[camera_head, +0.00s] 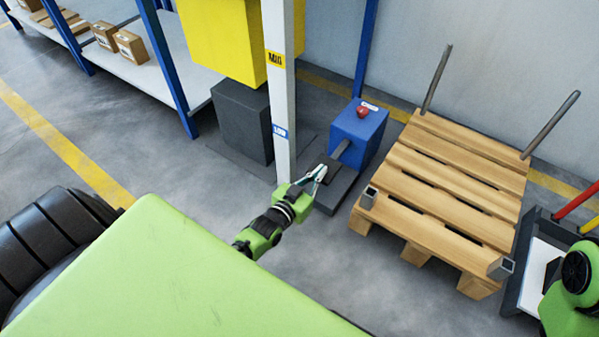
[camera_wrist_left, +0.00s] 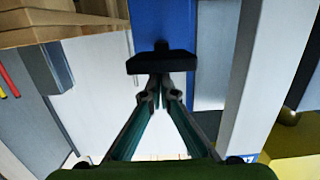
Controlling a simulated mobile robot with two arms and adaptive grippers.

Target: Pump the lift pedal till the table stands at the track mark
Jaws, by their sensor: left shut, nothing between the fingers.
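The lift pedal (camera_head: 325,169) is a dark pad on a grey lever that comes out of a blue pump box (camera_head: 358,132). In the left wrist view the pedal (camera_wrist_left: 162,64) is a black bar in front of the blue box. My left gripper (camera_head: 319,173) is shut and empty, its tips at the pedal; I cannot tell whether they touch. The tips (camera_wrist_left: 160,88) show just below the bar in the wrist view. A white post (camera_head: 281,95) carries a yellow MID label (camera_head: 275,58) and a blue LOW label (camera_head: 280,132). A yellow block (camera_head: 222,38) stands above a dark grey column (camera_head: 241,122) behind the post.
A wooden pallet (camera_head: 450,165) with metal stakes lies right of the pump box. Blue-legged shelves (camera_head: 190,85) with cartons stand at the left. A bin with red and yellow handles (camera_head: 535,265) is at the right. The white post stands close left of my gripper.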

